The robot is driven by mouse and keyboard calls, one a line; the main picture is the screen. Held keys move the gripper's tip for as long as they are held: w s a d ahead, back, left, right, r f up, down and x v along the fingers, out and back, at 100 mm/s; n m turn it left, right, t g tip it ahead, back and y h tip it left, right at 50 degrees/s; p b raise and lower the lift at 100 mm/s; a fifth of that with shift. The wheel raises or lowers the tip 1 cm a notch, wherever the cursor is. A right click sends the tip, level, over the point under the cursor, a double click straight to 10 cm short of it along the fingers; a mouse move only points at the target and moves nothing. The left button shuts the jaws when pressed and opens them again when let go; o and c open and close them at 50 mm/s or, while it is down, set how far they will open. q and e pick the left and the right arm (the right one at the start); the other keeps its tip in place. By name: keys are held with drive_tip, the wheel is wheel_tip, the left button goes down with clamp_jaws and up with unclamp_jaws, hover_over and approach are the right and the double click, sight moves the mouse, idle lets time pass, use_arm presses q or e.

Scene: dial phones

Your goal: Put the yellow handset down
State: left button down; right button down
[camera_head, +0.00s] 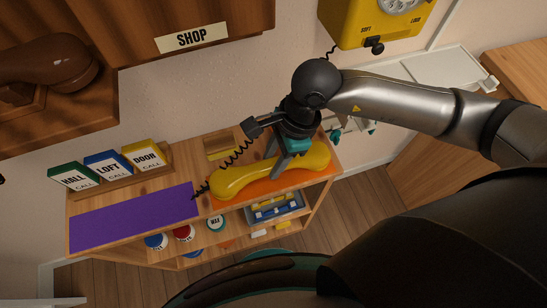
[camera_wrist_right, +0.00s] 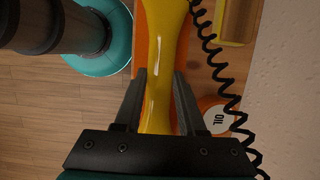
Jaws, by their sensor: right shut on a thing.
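The yellow handset (camera_head: 236,181) is over the orange mat (camera_head: 262,195) on the right half of the wooden shelf top, lying lengthwise along the mat. Its black coiled cord runs up from its left end toward the yellow wall phone (camera_head: 350,32). My right gripper (camera_head: 284,162) is shut on the middle of the handset from above. In the right wrist view the handset (camera_wrist_right: 158,60) runs between the two fingers, with the orange mat (camera_wrist_right: 142,50) under it. I cannot tell whether it touches the mat. My left gripper is not in view.
A purple mat (camera_head: 130,219) lies empty on the shelf's left half. HALL, LOFT and DOOR cards (camera_head: 108,165) stand behind it. A small wooden block (camera_head: 218,148) is behind the handset. An OIL lid (camera_wrist_right: 217,119) shows beside the handset. Lower shelves hold cans and a blue tray (camera_head: 275,207).

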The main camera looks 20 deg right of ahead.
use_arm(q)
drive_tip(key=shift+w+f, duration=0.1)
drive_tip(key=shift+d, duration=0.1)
use_arm(e)
drive_tip(key=c, duration=0.5)
unclamp_jaws()
drive_tip(key=shift+r, duration=0.1)
use_arm(q)
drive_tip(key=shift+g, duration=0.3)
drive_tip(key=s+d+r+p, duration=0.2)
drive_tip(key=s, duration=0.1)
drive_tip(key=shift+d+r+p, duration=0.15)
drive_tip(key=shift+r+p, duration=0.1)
drive_tip(key=shift+p, duration=0.05)
use_arm(e)
drive_tip(key=v, duration=1.2)
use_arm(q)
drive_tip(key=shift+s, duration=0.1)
